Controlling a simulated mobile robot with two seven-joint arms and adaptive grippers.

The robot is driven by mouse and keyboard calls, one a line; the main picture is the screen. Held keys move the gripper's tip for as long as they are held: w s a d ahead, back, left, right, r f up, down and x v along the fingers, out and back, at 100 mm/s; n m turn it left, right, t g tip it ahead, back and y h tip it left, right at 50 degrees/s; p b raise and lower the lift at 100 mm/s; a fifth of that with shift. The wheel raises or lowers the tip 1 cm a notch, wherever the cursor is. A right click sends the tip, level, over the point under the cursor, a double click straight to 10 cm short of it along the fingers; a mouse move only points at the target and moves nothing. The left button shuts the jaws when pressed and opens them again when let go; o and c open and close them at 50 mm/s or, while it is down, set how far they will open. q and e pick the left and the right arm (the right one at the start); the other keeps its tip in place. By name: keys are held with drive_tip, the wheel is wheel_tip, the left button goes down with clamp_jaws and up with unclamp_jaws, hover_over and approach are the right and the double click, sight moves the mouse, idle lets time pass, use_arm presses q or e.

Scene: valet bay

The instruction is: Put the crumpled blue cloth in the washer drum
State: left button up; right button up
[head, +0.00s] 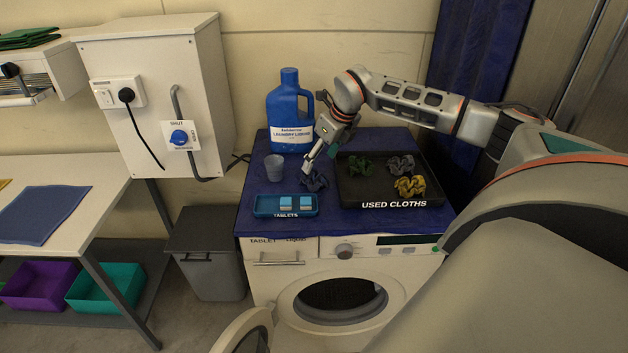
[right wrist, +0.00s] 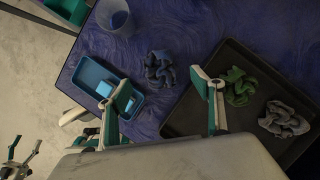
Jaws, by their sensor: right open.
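The crumpled blue cloth (head: 315,183) lies on the blue washer top, between the tablet tray and the black tray. It also shows, dark grey-blue, in the right wrist view (right wrist: 160,70). My right gripper (head: 317,168) is open and empty just above the cloth; in the right wrist view its fingertips (right wrist: 164,88) stand apart on either side below it. The washer drum (head: 342,297) shows dark through the round opening in the washer front. The washer door (head: 246,331) is swung open to the left. What seems my left gripper (right wrist: 20,155) shows small, fingers apart, in the right wrist view.
The black used-cloths tray (head: 350,199) holds green, grey and yellow cloths. The tablet tray (head: 268,213), a cup (head: 274,167) and a blue detergent jug (head: 289,113) stand near the blue cloth. A grey bin (head: 207,262) stands left of the washer.

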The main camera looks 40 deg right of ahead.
sight(315, 176)
drive_tip(key=x, duration=0.5)
drive_tip(key=s+x, duration=0.1)
drive_tip(key=x, duration=0.1)
drive_tip(key=shift+w+a+f+p, duration=0.15)
drive_tip(key=shift+f+p, duration=0.15)
drive_tip(key=shift+f, duration=0.2)
drive_tip(key=c, duration=1.1)
